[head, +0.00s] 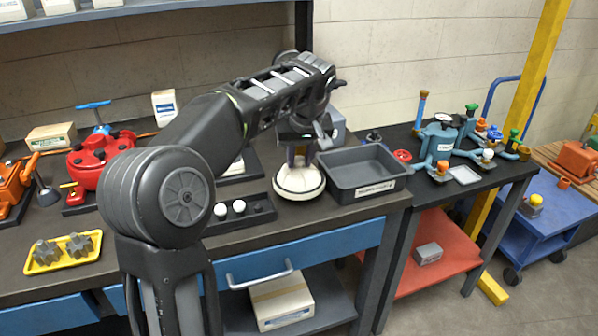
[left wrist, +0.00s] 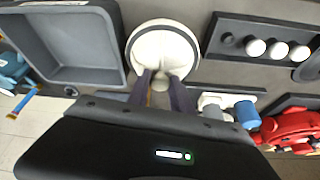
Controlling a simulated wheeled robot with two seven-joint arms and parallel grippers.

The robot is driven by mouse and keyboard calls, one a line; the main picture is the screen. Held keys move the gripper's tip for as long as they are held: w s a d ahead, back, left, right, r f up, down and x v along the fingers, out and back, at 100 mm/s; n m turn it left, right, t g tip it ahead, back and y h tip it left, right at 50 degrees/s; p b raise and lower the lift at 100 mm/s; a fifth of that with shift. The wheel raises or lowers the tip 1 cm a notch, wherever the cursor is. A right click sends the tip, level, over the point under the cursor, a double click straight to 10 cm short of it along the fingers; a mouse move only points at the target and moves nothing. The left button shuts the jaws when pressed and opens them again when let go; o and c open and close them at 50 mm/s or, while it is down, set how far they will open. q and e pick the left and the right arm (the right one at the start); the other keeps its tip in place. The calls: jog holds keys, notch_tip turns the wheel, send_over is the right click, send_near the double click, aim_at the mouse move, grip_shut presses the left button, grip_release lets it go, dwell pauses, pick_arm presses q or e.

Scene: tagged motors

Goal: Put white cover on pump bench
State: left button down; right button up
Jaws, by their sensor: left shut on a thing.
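The white cover (head: 298,184) is a round, shallow dome with a dark rim, near the front of the dark workbench, just left of the grey bin. My left gripper (head: 299,158) comes down on it from above. In the left wrist view the two fingers (left wrist: 161,84) are shut on the small knob at the middle of the white cover (left wrist: 160,45). I cannot tell whether the cover touches the bench top. The pump bench (head: 500,178) is the black table at the right, with a blue-grey pump (head: 440,142) on it. My right gripper is not in view.
The grey bin (head: 363,187) stands between the cover and the pump bench. A red motor (head: 95,160) and a yellow tray (head: 45,266) are farther left. A small pale tray (head: 464,175) lies on the pump bench.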

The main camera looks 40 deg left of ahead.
aim_at(300, 170)
pick_arm(q)
jog(key=shift+f, duration=1.85)
jog(key=shift+f+b, duration=0.2)
jog(key=shift+b, duration=0.15)
jog(key=c, duration=1.1)
grip_release()
jog(key=shift+c, duration=0.2)
jog(key=shift+r, duration=0.1)
jog(key=p+v, duration=0.1)
jog(key=v, duration=1.1)
